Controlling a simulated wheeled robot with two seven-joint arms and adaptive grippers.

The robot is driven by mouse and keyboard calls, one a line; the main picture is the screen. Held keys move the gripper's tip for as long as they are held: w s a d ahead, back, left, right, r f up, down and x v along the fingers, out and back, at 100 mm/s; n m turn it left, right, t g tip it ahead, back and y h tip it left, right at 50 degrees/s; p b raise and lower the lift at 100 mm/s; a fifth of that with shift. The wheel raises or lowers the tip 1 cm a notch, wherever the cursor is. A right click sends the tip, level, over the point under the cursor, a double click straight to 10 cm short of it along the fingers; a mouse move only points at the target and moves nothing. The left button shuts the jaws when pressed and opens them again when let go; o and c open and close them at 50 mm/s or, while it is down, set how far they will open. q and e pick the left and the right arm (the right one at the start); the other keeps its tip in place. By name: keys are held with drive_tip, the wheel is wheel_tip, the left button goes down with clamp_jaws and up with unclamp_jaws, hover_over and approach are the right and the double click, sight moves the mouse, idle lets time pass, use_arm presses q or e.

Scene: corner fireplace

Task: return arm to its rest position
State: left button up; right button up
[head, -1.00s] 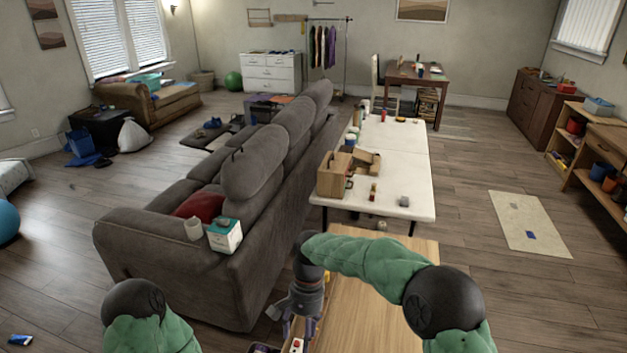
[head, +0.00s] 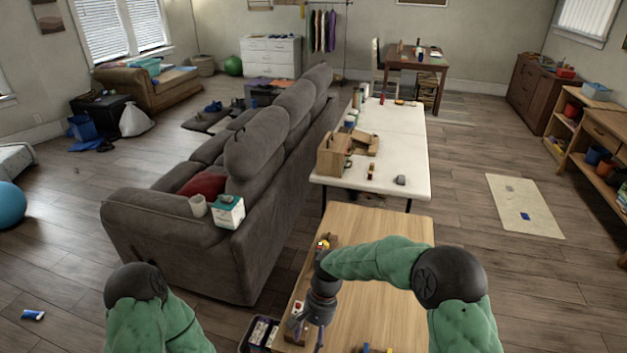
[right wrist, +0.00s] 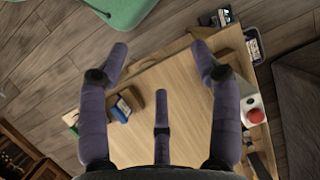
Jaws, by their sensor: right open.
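My right arm (head: 385,260) reaches in from the right and bends down over the near wooden table (head: 385,295). My right gripper (head: 319,335) points down over the table's left part. In the right wrist view the right gripper (right wrist: 160,60) has its purple fingers spread wide, with nothing between them but bare tabletop below. My left arm's upper part (head: 150,310) shows at the lower left, and its gripper is out of view.
A red and white object (right wrist: 253,110) lies near the table's edge, beside one finger. A blue item (right wrist: 121,108) lies on the tabletop. A dark crate (head: 261,334) stands left of the table. The grey sofa (head: 235,260) is further left; a white table (head: 405,180) stands beyond.

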drive_tip(key=s+d+f+t+y, duration=0.1)
drive_tip(key=s+d+f, duration=0.25)
drive_tip(key=f, duration=0.35)
drive_tip(key=s+d+f+t+y, duration=0.1)
drive_tip(key=s+d+f, duration=0.1)
drive_tip(key=s+f, duration=0.35)
drive_tip(key=s+d+f+t, duration=0.2)
drive_tip(key=s+d+f, duration=0.2)
drive_tip(key=s, duration=0.4)
drive_tip(key=shift+d+f, duration=0.35)
drive_tip(key=shift+f, duration=0.55)
